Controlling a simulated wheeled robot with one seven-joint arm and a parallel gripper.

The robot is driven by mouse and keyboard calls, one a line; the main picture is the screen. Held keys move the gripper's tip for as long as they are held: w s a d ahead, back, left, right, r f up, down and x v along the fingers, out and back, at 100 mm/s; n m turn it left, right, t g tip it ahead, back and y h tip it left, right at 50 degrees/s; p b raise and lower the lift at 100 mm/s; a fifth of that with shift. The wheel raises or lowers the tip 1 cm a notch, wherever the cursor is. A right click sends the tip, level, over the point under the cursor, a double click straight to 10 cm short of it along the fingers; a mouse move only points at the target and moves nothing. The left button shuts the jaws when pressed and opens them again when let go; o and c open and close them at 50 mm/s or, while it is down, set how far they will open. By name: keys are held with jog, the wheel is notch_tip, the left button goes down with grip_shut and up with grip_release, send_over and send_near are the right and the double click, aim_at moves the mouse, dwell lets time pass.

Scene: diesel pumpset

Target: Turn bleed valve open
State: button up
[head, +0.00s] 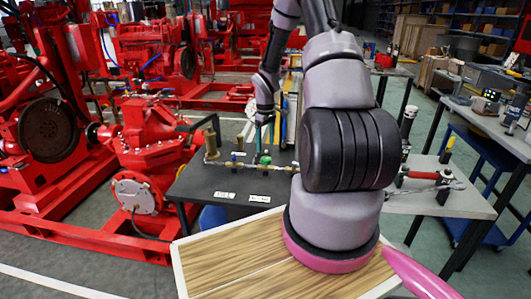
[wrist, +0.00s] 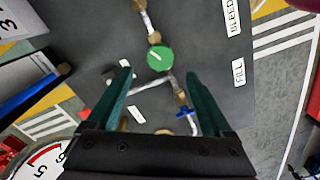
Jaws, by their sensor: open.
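A pipe run with brass fittings lies on a dark table (head: 195,183). It carries a round green valve handle (head: 265,158) and a smaller blue valve handle (head: 234,157). In the wrist view the green handle (wrist: 160,59) sits at top centre, and the blue handle (wrist: 183,112) is lower right. A BLEED label (wrist: 233,18) and a FILL label (wrist: 238,72) lie beside the pipe; the green handle is the likely bleed valve. My gripper (wrist: 160,74) is open and empty, pointing down. Its teal fingers appear on either side of the green handle's lower edge, apparently above it.
A brass upright fitting (head: 211,138) stands at the table's left. A pressure gauge (wrist: 42,160) shows at the wrist view's lower left. Red pumps (head: 150,150) stand left of the table. A grey bench (head: 440,200) with tools is at the right.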

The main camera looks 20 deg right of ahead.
aim_at(265, 158)
jog(key=shift+r, duration=2.2)
